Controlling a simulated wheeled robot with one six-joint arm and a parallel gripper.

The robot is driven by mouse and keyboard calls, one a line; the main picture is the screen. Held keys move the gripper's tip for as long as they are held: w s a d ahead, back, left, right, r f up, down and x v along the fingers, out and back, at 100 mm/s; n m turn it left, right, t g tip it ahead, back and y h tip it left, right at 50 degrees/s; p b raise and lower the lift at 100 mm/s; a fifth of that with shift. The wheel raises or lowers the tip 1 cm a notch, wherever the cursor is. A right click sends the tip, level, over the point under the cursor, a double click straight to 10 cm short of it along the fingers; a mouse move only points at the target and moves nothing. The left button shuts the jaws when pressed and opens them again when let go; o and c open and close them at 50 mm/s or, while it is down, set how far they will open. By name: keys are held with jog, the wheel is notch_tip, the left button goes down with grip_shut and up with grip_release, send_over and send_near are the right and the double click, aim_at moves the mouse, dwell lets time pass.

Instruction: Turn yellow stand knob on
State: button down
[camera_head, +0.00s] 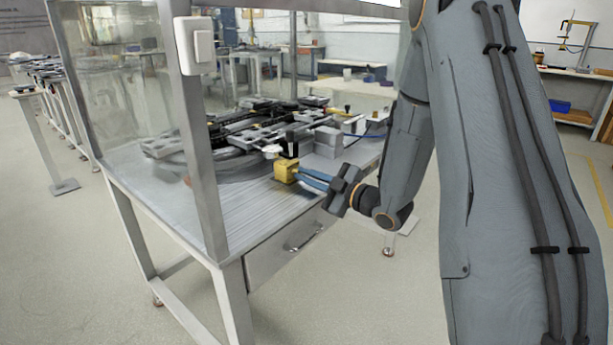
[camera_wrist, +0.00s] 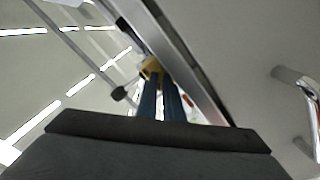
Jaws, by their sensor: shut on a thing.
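The yellow stand knob (camera_head: 286,170) is a small yellow block near the front edge of the metal table, with a dark upright piece above it. My gripper (camera_head: 301,174) reaches it from the right with its blue fingers, whose tips meet the yellow block. In the wrist view the yellow knob (camera_wrist: 151,67) shows at the far end of the two blue fingers (camera_wrist: 158,90). The fingers are shut on it. The exact contact faces are hidden, and I cannot tell the knob's turn position.
The metal table (camera_head: 235,225) has a frame post (camera_head: 205,150) left of the knob and a drawer handle (camera_head: 303,237) below. The ring track (camera_head: 240,130) with grey blocks lies behind the knob. A white switch box (camera_head: 194,45) is on the post. Floor at front left is clear.

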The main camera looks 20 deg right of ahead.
jog(key=m+p, duration=0.3)
jog(key=m, duration=0.1)
jog(key=shift+r, duration=0.1)
jog(key=m+p, duration=0.3)
jog(key=m, duration=0.1)
jog(key=shift+m, duration=0.4)
jog(key=m+p, duration=0.3)
jog(key=m, duration=0.1)
jog(key=shift+m, duration=0.3)
jog(key=shift+m+p, duration=1.05)
jog(key=shift+m, duration=0.95)
jog(key=c, duration=2.2)
grip_release()
